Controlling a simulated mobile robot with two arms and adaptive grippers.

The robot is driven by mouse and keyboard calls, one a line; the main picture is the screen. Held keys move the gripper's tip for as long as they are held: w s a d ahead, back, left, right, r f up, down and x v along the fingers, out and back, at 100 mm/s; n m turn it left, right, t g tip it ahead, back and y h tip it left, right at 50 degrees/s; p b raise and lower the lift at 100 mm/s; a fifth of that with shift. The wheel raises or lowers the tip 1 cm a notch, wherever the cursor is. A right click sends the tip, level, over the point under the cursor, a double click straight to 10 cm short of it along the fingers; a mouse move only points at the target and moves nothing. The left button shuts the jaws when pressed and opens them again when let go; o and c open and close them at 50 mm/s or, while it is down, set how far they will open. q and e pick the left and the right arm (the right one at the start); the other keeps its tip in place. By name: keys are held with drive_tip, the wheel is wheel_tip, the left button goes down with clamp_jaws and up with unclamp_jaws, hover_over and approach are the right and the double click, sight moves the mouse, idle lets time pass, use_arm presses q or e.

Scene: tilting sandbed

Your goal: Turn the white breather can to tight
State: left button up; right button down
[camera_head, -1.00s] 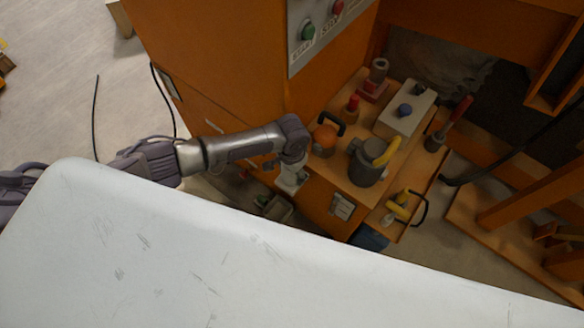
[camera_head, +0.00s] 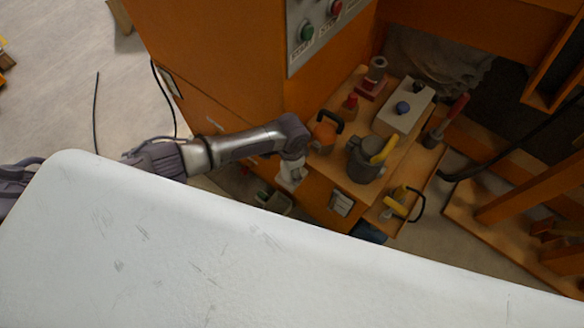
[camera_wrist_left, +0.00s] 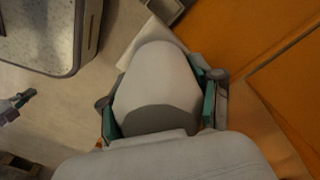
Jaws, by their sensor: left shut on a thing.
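The white breather can (camera_wrist_left: 158,85) fills the middle of the left wrist view, a pale rounded body with a darker grey face at its near end. My left gripper (camera_wrist_left: 160,110) is shut on it, with green-padded fingers on both sides. In the head view my left arm comes in from the left, and my left gripper (camera_head: 290,174) is by the front face of the orange machine, below the shelf. The can's mount is hidden, and its thread cannot be seen. My right gripper is not in view.
The orange shelf above my gripper holds a grey pot with a yellow handle (camera_head: 366,160), an orange-topped item (camera_head: 325,131) and a pale box (camera_head: 404,105). A white scratched surface (camera_head: 220,250) fills the foreground. Grey floor (camera_head: 60,90) is open at left.

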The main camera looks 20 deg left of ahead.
use_arm(q)
drive_tip(key=shift+s+a+f, duration=0.25)
drive_tip(key=shift+s+f, duration=0.05)
drive_tip(key=shift+s, duration=0.1)
drive_tip(key=o, duration=0.9)
drive_tip(key=shift+c, duration=0.2)
drive_tip(key=shift+r, duration=0.1)
drive_tip(key=shift+w, duration=0.15)
drive_tip(key=shift+d+r, duration=0.1)
drive_tip(key=shift+r, duration=0.1)
drive_tip(key=shift+w+r, duration=0.1)
drive_tip(key=shift+r, duration=0.25)
wheel_tip(320, 180, up, 11)
